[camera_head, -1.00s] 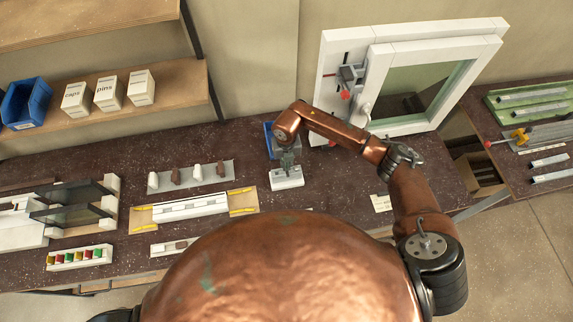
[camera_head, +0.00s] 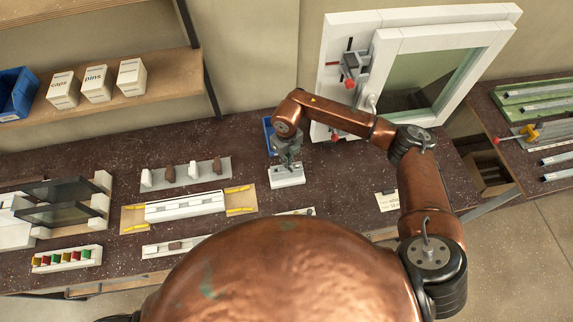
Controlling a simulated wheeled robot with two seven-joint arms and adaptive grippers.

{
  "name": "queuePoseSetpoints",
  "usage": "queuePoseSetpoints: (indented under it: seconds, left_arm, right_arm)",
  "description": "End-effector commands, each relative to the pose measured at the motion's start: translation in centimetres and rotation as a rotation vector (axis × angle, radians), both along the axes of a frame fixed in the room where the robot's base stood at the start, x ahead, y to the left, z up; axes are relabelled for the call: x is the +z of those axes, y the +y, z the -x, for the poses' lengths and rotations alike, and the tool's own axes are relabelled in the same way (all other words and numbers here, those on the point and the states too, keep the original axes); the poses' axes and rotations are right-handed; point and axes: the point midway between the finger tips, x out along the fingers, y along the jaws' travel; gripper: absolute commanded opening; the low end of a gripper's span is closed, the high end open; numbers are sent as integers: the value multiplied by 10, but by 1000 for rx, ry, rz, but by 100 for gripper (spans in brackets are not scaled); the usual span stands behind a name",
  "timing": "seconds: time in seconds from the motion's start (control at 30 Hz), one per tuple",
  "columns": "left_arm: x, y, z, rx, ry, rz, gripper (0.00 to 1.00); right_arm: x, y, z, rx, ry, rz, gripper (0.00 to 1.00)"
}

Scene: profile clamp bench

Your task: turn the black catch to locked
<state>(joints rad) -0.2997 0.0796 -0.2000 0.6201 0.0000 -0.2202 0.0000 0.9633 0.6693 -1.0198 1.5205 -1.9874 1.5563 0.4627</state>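My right gripper (camera_head: 288,162) points down over a small white block (camera_head: 287,177) on the dark bench. Its fingers are at or just above the top of this block, and contact is not clear. I cannot make out a black catch there; the gripper may cover it. The fingers are too small to tell open from shut. A white framed window (camera_head: 452,38) stands at the back of the bench, with a grey fitting with a red part (camera_head: 349,84) on its left side. My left gripper is not in view.
A blue bin (camera_head: 268,133) stands just behind my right gripper. A white profile on a tan board (camera_head: 133,219) and a grey strip with small blocks (camera_head: 207,178) lie to the left. Bare bench surrounds the white block.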

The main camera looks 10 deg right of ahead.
Motion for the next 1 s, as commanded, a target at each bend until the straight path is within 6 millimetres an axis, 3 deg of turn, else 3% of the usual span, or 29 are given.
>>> queuePoseSetpoints:
  seconds: [0.03,0.5,1.0]
  left_arm:
    - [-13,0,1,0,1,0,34]
    - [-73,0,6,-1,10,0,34]
    - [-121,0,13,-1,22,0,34]
  right_arm:
    - [-5,-1,-1,47,-5,2,0]
    - [-5,0,-1,493,-3,1,0]
    - [-3,0,-1,919,-3,0,0]
